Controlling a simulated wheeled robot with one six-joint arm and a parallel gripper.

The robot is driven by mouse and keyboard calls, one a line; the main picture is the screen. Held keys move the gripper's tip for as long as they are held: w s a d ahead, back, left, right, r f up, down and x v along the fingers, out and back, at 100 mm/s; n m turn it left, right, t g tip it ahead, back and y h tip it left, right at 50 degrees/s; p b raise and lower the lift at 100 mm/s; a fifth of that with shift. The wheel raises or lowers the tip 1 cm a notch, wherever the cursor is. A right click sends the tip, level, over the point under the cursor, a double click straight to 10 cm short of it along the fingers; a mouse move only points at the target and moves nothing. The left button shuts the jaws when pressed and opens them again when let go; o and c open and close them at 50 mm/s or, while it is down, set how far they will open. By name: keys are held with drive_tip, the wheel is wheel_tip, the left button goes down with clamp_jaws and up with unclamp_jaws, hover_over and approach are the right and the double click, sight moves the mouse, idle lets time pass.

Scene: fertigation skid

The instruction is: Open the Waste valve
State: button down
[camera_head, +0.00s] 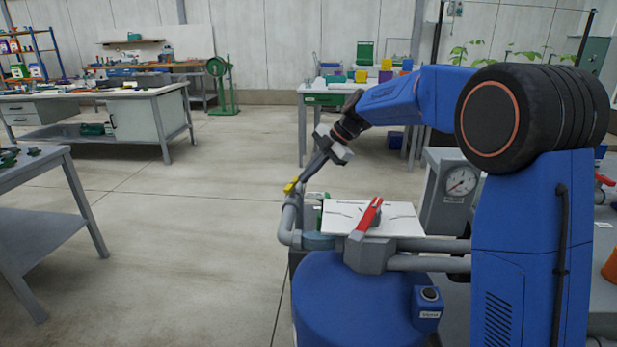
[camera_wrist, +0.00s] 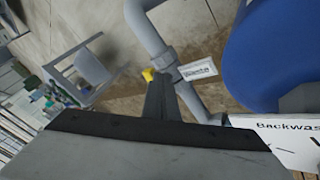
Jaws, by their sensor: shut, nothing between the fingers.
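The Waste label (camera_wrist: 197,70) shows in the wrist view beside a grey pipe fitting (camera_wrist: 164,60). A small yellow piece (camera_wrist: 148,75) sits at the tip of my shut gripper (camera_wrist: 156,90), close to that fitting. In the head view the yellow piece (camera_head: 292,187) is at the top of the grey pipe bend (camera_head: 289,225), and my gripper (camera_head: 302,180) reaches down to it from the upper right. I cannot tell whether the fingers touch it or whether it is the valve's handle. Nothing shows between the fingers.
A red lever (camera_head: 368,215) lies over a white panel (camera_head: 405,218), right of my gripper, above a blue tank (camera_head: 345,305). The panel's lettering, starting "Backwas", shows in the wrist view. A pressure gauge (camera_head: 460,181) stands further right. The floor left of the pipe is clear.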

drive_tip(key=shift+w+a, duration=0.3)
drive_tip(key=shift+w, duration=0.3)
drive_tip(key=shift+w+a, duration=0.1)
idle(0.5)
